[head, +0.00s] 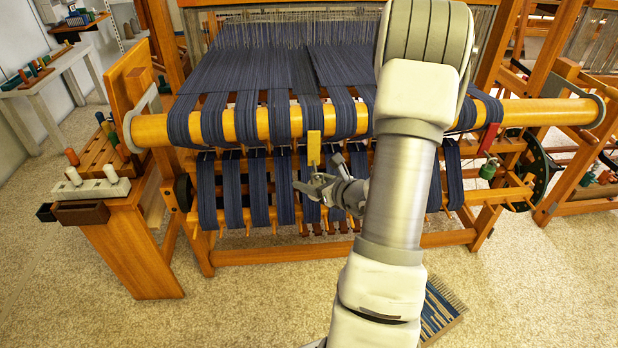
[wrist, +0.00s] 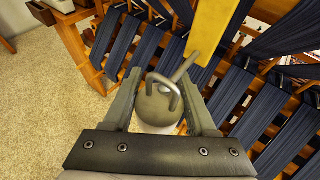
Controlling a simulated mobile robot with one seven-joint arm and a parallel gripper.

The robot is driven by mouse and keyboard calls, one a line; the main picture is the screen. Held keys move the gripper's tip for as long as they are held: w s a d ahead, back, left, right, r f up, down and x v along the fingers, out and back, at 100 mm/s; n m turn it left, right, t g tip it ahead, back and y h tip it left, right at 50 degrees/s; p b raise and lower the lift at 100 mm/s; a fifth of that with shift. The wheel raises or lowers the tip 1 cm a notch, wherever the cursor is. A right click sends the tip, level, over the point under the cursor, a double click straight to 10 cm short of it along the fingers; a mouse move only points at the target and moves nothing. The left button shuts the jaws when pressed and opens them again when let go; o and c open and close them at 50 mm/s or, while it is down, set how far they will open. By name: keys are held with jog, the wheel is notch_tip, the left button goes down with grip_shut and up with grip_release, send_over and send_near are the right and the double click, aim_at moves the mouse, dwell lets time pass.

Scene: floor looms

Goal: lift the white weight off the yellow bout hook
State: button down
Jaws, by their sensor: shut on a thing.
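The yellow bout hook (head: 314,148) is a flat yellow plate hanging in front of the loom's round wooden beam. In the wrist view its plate (wrist: 213,28) is at the top, with a thin metal rod reaching down to the weight. The white weight (wrist: 158,108) looks grey-white and has a metal loop on top. My gripper (wrist: 160,84) is shut on it, one finger on each side. The rod's end meets the loop; I cannot tell whether it passes through it. In the head view my gripper (head: 327,190) is just below the yellow plate, and the weight is not clear there.
Dark blue warp bands (head: 233,188) hang close around my gripper. A red hook (head: 488,138) with a green weight (head: 488,170) hangs at the right. A pale block (head: 92,189) stands on the wooden bench at the left. A woven mat (head: 440,308) lies on the floor.

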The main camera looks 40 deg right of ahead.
aim_at(312, 199)
jog(key=shift+s+a+b, duration=0.2)
jog(key=shift+s+a, duration=0.25)
jog(key=shift+s, duration=0.3)
jog(key=shift+s+a+b, duration=0.15)
jog(key=shift+s+a, duration=0.3)
jog(key=shift+s, duration=0.25)
jog(key=shift+s, duration=0.15)
